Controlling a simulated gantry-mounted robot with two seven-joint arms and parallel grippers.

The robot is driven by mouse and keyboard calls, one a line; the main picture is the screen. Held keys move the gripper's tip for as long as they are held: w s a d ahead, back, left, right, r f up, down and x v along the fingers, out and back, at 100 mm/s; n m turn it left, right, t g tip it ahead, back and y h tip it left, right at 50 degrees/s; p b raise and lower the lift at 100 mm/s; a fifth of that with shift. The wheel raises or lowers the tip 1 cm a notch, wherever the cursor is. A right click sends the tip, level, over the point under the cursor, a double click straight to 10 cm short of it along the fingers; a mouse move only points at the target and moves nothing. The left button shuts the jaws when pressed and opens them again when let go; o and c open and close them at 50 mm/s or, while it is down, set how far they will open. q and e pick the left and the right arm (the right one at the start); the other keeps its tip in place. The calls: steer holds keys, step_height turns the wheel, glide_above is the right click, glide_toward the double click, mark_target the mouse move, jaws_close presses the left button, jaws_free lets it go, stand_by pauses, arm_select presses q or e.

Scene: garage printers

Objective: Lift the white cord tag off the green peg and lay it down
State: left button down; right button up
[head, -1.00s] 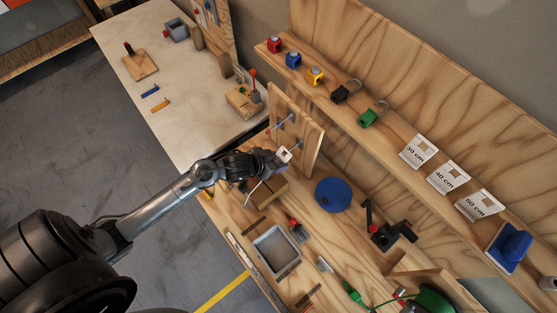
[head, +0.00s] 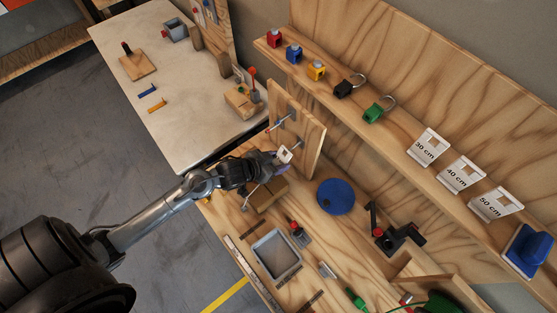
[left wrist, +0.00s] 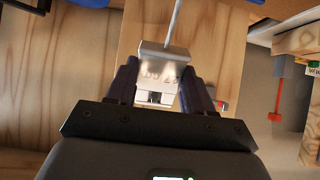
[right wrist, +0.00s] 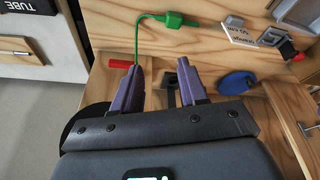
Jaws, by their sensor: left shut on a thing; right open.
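The white tag (head: 285,155) is between the fingers of my left gripper (head: 278,159), in front of the upright wooden peg board (head: 312,140). In the left wrist view the tag (left wrist: 158,72) shows faint marks, and my left gripper (left wrist: 160,95) is shut on it. A thin grey peg (left wrist: 175,22) runs to the tag's top edge; I cannot tell whether the tag is still around it. No green shows on this peg, and its tip is hidden. My right gripper (right wrist: 158,85) is open and empty, above the bench.
A wooden box (head: 266,194), a blue disc (head: 335,197) and a grey tray (head: 276,255) are on the bench below. Padlocks and white length cards line the shelf behind.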

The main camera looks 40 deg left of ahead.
arm_select(q)
steer(key=shift+f+t+b, duration=0.3)
steer(key=shift+t+b, duration=0.2)
steer(key=shift+b, duration=0.5)
steer(key=shift+w+b, duration=0.1)
steer(key=shift+b, duration=0.25)
arm_select(e)
step_height(320, 180, down, 3)
steer(key=shift+d, duration=0.15)
steer(key=shift+f, duration=0.15)
arm_select(q)
steer(key=shift+w+f+t+b, duration=0.1)
steer(key=shift+f+t+b, duration=0.15)
steer(key=shift+t+b, duration=0.55)
steer(key=shift+w+f+t+h+b, duration=0.15)
steer(key=shift+t+h+b, duration=0.2)
steer(key=shift+b, duration=1.15)
steer(key=shift+w+d+f+t+b, duration=0.15)
steer(key=shift+t+b, duration=0.4)
steer(key=shift+b, duration=0.55)
steer(key=shift+w+a+f+t+b, duration=0.15)
steer(key=shift+t+b, duration=0.35)
steer(key=shift+b, duration=0.55)
arm_select(e)
steer(key=shift+f, duration=4.3)
arm_select(q)
steer(key=shift+d+h, duration=0.1)
steer(key=shift+h, duration=0.15)
arm_select(e)
steer(key=shift+f, duration=0.2)
